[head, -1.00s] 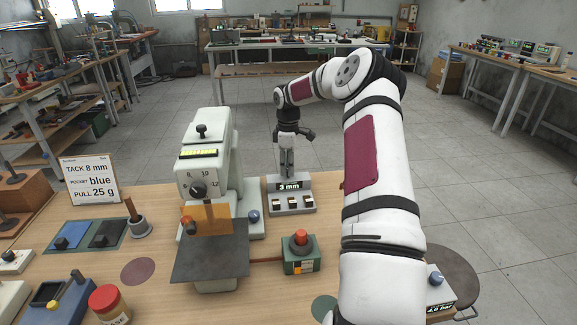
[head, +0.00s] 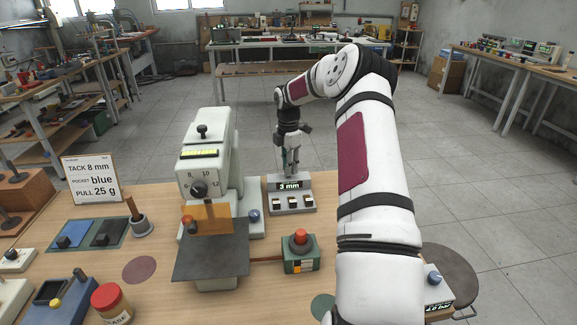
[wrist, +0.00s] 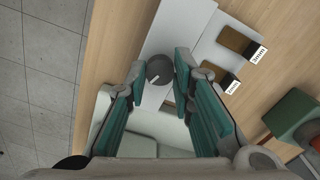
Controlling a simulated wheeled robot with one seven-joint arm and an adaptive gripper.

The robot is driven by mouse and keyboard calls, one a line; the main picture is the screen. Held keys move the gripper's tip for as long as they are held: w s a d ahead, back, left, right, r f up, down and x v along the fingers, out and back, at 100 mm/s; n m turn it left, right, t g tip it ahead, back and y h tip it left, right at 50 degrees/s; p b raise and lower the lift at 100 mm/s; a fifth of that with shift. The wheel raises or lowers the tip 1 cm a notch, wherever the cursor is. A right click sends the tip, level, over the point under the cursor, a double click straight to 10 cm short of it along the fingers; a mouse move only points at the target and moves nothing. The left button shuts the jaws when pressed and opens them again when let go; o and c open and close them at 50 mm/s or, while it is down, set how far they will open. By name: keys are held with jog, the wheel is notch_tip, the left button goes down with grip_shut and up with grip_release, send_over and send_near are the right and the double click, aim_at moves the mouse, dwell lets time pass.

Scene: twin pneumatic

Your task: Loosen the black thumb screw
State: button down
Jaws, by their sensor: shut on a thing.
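The black thumb screw (wrist: 158,68) is a dark round knob with a white line on its top, on a pale plate in the wrist view. My gripper (wrist: 162,73) is over it, shut with one green-padded fingertip on each side. In the head view my gripper (head: 289,170) points down behind the grey stand with a "3 mm" sign (head: 290,184), and the knob is hidden there. The pale machine (head: 205,160) stands left of my gripper, with another black knob (head: 202,131) on top and a black dial (head: 199,190) on its front.
The stand holds dark labelled blocks (wrist: 236,40) close to the right of my gripper. A green box with a red button (head: 301,238) is in front of the stand. A dark plate (head: 212,258) juts from the machine. Bare wooden table (head: 160,220) lies left of the machine.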

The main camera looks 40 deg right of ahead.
dwell(0.5)
jog(key=c, duration=1.4)
grip_release()
jog(key=shift+o, duration=0.2)
notch_tip(320, 180, up, 12)
